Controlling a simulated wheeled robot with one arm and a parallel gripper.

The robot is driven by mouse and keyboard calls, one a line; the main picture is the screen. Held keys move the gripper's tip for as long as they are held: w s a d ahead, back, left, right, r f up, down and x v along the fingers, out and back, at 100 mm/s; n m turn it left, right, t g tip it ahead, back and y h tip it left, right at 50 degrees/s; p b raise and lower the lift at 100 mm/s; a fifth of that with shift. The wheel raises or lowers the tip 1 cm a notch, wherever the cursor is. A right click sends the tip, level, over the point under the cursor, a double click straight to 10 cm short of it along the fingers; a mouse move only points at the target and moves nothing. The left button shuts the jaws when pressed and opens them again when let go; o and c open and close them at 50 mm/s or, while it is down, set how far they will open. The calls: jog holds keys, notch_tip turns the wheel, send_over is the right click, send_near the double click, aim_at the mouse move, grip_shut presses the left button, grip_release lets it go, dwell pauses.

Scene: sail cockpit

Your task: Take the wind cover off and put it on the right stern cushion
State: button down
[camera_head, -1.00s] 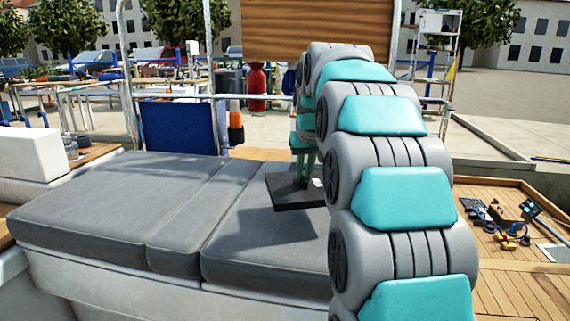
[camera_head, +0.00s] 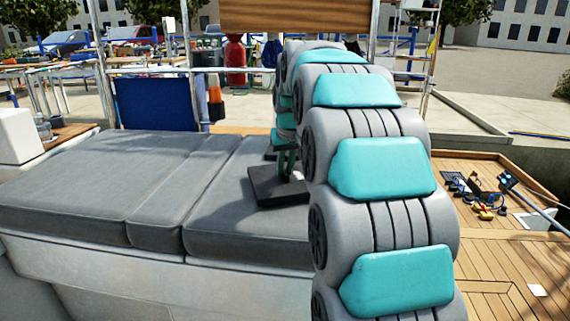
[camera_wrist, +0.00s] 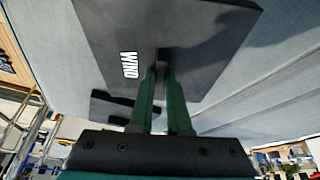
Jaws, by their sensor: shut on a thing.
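The wind cover (camera_wrist: 190,40) is a dark, flat, square plate marked "WIND" with a small grip at its middle. My gripper (camera_wrist: 163,68) has its green fingers shut on that grip. In the head view the cover (camera_head: 276,190) is at the back of the right stern cushion (camera_head: 240,222), a grey pad. I cannot tell whether it touches the pad or hangs just above it. My arm hides the cushion's right side and most of my gripper.
More grey cushion (camera_head: 75,185) lies to the left. A second small dark piece (camera_wrist: 112,106) shows beyond the cover in the wrist view. Metal rails (camera_head: 102,70) and a blue panel (camera_head: 152,102) stand behind. Tools (camera_head: 485,195) lie on the wooden deck (camera_head: 480,240) at right.

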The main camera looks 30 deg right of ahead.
jog(key=shift+f, duration=0.6)
dwell(0.4)
jog(key=c, duration=0.8)
grip_release()
jog(key=shift+r, duration=0.15)
